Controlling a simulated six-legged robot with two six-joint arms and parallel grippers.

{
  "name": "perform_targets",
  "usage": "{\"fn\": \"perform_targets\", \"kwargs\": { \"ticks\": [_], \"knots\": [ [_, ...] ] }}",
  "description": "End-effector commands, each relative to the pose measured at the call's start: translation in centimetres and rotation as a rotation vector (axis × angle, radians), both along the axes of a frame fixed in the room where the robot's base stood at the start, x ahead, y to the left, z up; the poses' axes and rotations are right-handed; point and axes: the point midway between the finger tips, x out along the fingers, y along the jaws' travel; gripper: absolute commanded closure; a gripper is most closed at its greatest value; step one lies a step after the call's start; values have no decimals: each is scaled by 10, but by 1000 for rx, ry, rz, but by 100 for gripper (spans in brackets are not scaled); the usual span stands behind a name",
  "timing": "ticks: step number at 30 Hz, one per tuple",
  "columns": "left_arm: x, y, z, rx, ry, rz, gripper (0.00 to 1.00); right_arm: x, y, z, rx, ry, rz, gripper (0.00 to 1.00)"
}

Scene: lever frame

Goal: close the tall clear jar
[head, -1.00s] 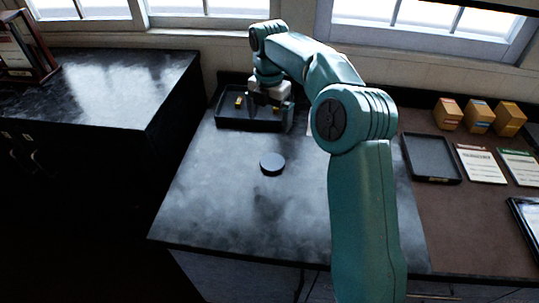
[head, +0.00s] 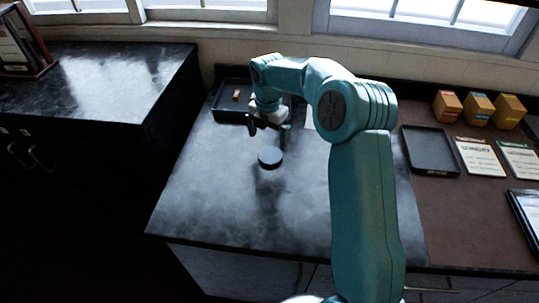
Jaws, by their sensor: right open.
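A dark round disc (head: 270,157), which looks like a lid, lies flat on the grey-black worktop (head: 235,205). I cannot make out the tall clear jar; my right arm covers part of the worktop. My right gripper (head: 268,136) is open and points down just behind and above the disc. Nothing shows between its fingers, and it looks apart from the disc. My left gripper is not in view.
A black tray (head: 226,115) with a small yellow-brown block (head: 236,96) stands behind my right gripper. On the right are an empty black tray (head: 431,166), several yellow-brown boxes (head: 447,107) and printed cards (head: 480,157). The worktop's front left is clear.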

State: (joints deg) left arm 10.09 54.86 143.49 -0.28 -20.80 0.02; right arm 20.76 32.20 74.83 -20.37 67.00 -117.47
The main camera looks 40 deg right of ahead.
Motion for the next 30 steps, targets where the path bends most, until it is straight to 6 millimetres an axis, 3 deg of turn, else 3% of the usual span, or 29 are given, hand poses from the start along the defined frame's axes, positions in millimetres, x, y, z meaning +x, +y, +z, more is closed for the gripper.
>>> {"fn": "perform_targets", "kwargs": {
  "ticks": [4,15,24,30],
  "knots": [
    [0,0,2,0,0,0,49,0,-1,-14,0,0,-2,0],
    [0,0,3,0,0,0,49,0,-1,-18,0,0,-1,0],
    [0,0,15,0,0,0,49,-3,-4,-59,0,2,-1,0],
    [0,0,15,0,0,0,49,-3,-4,-68,0,0,-1,0]
  ]
}}
